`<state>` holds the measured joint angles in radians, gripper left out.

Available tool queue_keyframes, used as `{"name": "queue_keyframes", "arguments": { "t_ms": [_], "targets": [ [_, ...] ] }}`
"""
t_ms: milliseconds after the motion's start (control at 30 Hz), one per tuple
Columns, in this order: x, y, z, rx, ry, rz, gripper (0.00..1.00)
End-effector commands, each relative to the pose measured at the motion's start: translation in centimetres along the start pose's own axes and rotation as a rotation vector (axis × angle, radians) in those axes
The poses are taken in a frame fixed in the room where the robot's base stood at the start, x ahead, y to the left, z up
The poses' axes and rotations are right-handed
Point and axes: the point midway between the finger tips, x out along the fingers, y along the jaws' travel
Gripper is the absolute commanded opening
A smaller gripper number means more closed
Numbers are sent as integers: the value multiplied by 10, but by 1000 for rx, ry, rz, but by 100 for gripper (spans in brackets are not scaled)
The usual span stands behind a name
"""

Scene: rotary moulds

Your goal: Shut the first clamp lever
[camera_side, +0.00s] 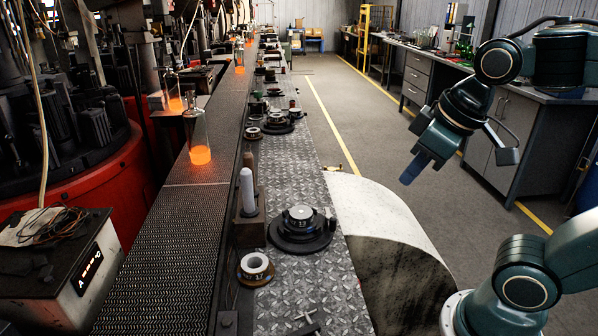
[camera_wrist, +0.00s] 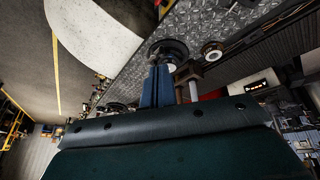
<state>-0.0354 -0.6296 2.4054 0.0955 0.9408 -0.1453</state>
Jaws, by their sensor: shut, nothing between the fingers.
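My gripper (camera_side: 414,170) hangs over the grey floor to the right of the diamond-plate bench, well apart from it, its blue fingers pointing down. In the wrist view the fingers (camera_wrist: 157,86) are together and empty. A black round mould fixture (camera_side: 300,234) with a grey, numbered centre sits on the plate nearest me; a similar round fixture (camera_wrist: 168,48) shows beyond the fingertips in the wrist view. I cannot make out with certainty which small part is the first clamp lever. A small brass-coloured piece (camera_side: 335,168) sticks out at the plate's right edge.
A pale curved drum (camera_side: 395,235) stands right of the bench. A numbered ring (camera_side: 255,267) and an upright white rod (camera_side: 247,190) are near the fixture. Glowing bottles (camera_side: 198,140) stand on the conveyor (camera_side: 165,235). More fixtures (camera_side: 277,122) line the plate farther back.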

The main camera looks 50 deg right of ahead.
Motion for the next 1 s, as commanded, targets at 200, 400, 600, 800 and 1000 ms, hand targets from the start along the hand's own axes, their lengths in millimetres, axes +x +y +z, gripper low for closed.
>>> {"name": "queue_keyframes", "arguments": {
  "t_ms": [200, 400, 600, 800, 1000],
  "targets": [
    [6, 10, -34, -132, -100, 34, 0],
    [16, 15, -64, -256, -196, 53, 0],
    [31, 14, -92, -380, -293, 57, 0],
    [50, 7, -118, -497, -390, 48, 0],
    [74, -6, -140, -610, -484, 26, 0]
  ]
}}
